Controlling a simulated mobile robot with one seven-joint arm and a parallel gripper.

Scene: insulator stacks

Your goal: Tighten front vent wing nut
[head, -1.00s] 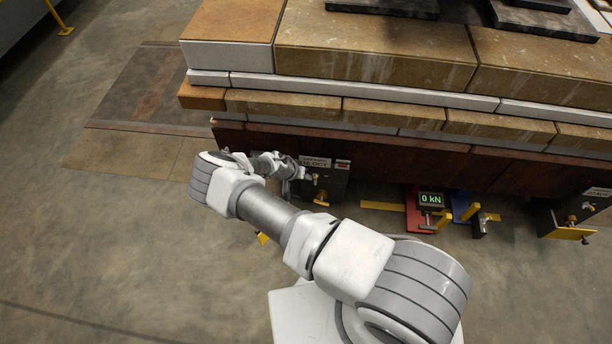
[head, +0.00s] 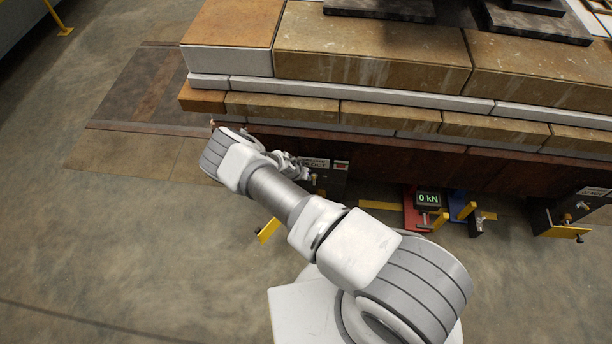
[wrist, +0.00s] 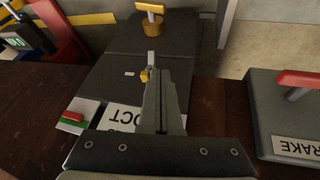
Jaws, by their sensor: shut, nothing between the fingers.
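A dark box with a "DCT" label (wrist: 124,117) hangs at the front of the rusty base, upside down in the wrist view. A small brass piece with a pale upright tab (wrist: 151,58) shows on its face. A larger brass fitting with a crosswise top (wrist: 153,17) sits farther along the box; I cannot tell for certain which is the vent wing nut. My gripper (wrist: 162,73) is shut and empty, its fingertips beside the small brass piece and partly covering it. Contact cannot be told. In the head view my arm hides much of the box (head: 337,180).
A grey box marked "BRAKE" (wrist: 298,149) with a red handle (wrist: 300,79) stands at the right in the wrist view. A red jack (head: 411,216) with a "0 kN" display (head: 428,199) and a blue one (head: 459,205) stand under the base. Open floor lies left.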

